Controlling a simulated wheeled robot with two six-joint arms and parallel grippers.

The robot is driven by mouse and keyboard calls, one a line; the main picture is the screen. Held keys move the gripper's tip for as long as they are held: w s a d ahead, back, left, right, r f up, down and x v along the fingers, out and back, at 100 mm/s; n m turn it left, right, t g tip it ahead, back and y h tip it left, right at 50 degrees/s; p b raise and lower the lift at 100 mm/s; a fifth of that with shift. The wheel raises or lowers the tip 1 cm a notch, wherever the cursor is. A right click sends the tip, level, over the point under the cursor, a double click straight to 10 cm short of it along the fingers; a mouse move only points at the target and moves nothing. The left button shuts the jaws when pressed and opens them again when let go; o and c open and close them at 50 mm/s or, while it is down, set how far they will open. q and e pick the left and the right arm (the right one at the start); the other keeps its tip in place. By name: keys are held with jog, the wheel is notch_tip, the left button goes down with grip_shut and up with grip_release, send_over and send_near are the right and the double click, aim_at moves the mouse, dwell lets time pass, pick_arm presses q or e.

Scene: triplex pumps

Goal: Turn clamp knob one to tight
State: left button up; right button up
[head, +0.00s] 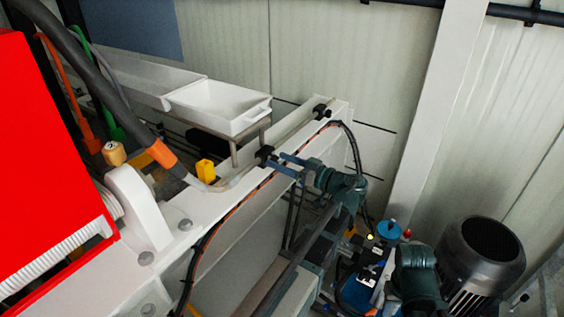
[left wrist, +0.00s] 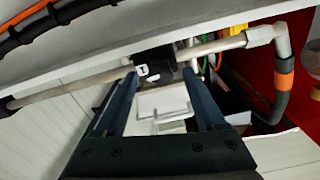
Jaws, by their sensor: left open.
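A black clamp knob (head: 265,155) sits on the pale pipe along the white beam in the head view. A second black clamp knob (head: 321,111) sits farther along the beam. I cannot tell from a label which one is number one. My left gripper (head: 279,161) is open, with its two blue fingers pointing at the nearer knob. In the left wrist view, the black knob with a white mark like a T (left wrist: 153,67) lies between the tips of the open fingers (left wrist: 160,77). Contact cannot be made out. My right gripper is not in view.
The white beam (head: 222,213) carries the pipe (head: 235,183) and a black and orange cable. A white tray (head: 218,106) stands behind it. A red panel (head: 45,160) is at left, a yellow block (head: 205,170) beside the pipe, and a dark motor (head: 483,262) at lower right.

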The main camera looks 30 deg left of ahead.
pick_arm(q)
grip_shut()
jog(key=shift+m, duration=0.8)
grip_release()
jog(key=s+d, duration=0.1)
jog(key=d, duration=1.2)
jog(key=shift+d, duration=0.4)
